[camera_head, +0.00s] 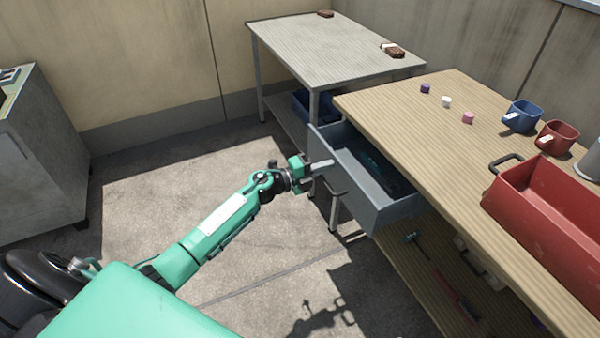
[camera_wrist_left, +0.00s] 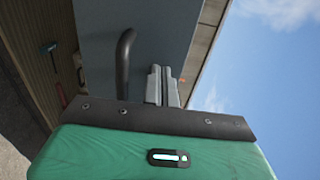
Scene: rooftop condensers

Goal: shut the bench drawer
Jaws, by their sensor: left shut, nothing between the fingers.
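The bench drawer (camera_head: 372,200) is grey and stands pulled out from under the wooden bench top (camera_head: 440,120), with dark contents inside. Its dark bar handle (camera_head: 331,200) is on the front panel. My left gripper (camera_head: 322,164) is shut and empty, close in front of the drawer's front near its far end. In the left wrist view the shut fingers (camera_wrist_left: 163,85) point at the grey drawer front (camera_wrist_left: 160,35), beside the handle (camera_wrist_left: 124,62). I cannot tell whether the fingertips touch the panel. My right gripper is not in view.
A red toolbox-like tray (camera_head: 545,215), a blue mug (camera_head: 522,117) and a red mug (camera_head: 557,138) stand on the bench. A lower shelf (camera_head: 410,265) holds tools. A grey table (camera_head: 335,50) stands behind. Floor left of the drawer is clear.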

